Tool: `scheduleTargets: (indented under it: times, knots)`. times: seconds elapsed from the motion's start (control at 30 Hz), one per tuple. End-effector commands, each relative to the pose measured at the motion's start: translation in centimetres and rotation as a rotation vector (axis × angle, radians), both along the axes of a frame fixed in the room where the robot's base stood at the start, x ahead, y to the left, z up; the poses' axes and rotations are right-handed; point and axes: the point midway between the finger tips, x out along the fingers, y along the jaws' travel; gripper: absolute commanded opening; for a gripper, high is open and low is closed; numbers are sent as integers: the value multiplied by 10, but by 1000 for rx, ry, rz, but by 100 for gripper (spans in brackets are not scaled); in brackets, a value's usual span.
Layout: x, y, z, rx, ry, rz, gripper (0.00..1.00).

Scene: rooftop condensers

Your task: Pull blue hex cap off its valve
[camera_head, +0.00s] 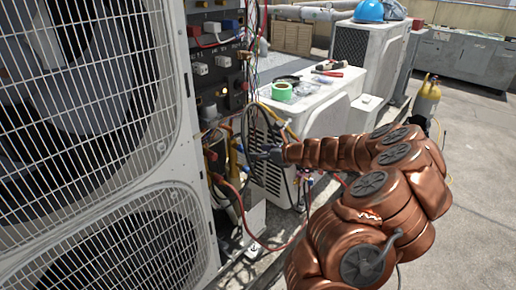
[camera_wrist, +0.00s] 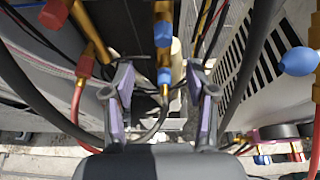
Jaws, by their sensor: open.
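My gripper (camera_wrist: 161,78) is open in the wrist view, with purple-grey pads on both fingers. Between and beyond the fingertips is a brass valve line with a blue cap (camera_wrist: 163,34) and a smaller blue piece (camera_wrist: 164,76) below it. I cannot tell which one is the hex cap. Neither finger visibly touches them. A larger blue knob or cap (camera_wrist: 298,61) is at the right edge, outside the fingers. In the head view my gripper (camera_head: 262,153) reaches left to the brass valves (camera_head: 233,155) beside the open condenser panel; the cap is too small to make out there.
Red caps (camera_wrist: 55,14) and red and black hoses crowd the left of the wrist view. A louvred white unit (camera_wrist: 245,60) is close on the right. In the head view, a large grilled condenser (camera_head: 90,130) stands left; green tape (camera_head: 282,91) and tools lie on a white unit.

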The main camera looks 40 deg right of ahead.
Motion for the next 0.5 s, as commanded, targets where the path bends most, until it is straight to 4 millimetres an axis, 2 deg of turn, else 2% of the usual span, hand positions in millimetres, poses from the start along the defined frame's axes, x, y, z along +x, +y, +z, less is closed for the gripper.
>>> scheduleTargets:
  times: [0.17,0.5]
  knots:
    - [10,-3,-7,-1,0,-9,57]
    - [46,4,-24,0,2,-12,57]
